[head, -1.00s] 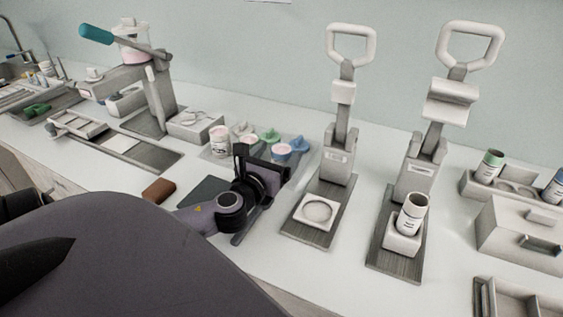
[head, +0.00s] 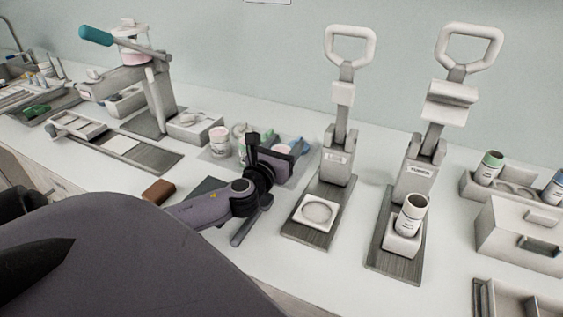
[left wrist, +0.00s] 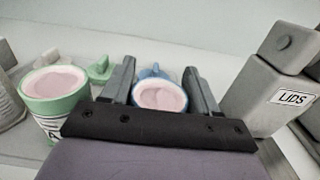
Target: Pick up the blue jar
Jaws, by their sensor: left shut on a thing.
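The blue jar (left wrist: 160,96) has a blue rim and pale pink cream inside. In the left wrist view it stands between the two grey fingers of my left gripper (left wrist: 161,88), which is shut on it. In the head view the left gripper (head: 276,155) reaches the jar row from the left and mostly hides the jar. A blue lid (head: 298,146) is just behind the jar. Its base is hidden, so I cannot tell if it is lifted. My right gripper is not in view.
A green jar (left wrist: 56,92) with pink cream stands left of the blue one, and a white jar (head: 219,138) beyond it. A grey press labelled LIDS (left wrist: 268,95) is close on the right. A brown block (head: 158,190) lies in front.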

